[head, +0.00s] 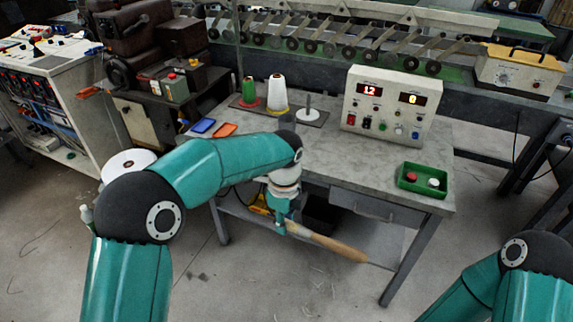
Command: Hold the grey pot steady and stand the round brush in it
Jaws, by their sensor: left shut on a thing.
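My left arm reaches in from the left, and its gripper (280,217) points down in front of the table's near edge. It is shut on a long thing with a pale wooden handle (330,243), which looks like the round brush. The handle slants down to the right; its other end is hidden by the gripper. A dark grey cylinder (287,121), likely the grey pot, stands on the table just behind my left forearm, which hides its lower part. My right arm shows at the lower right; its gripper is out of view.
The grey table (330,165) holds a green spool (249,92), a white cone (277,93), a spindle (308,108), a meter box (390,105) and a green tray (425,181). The table's middle front is clear.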

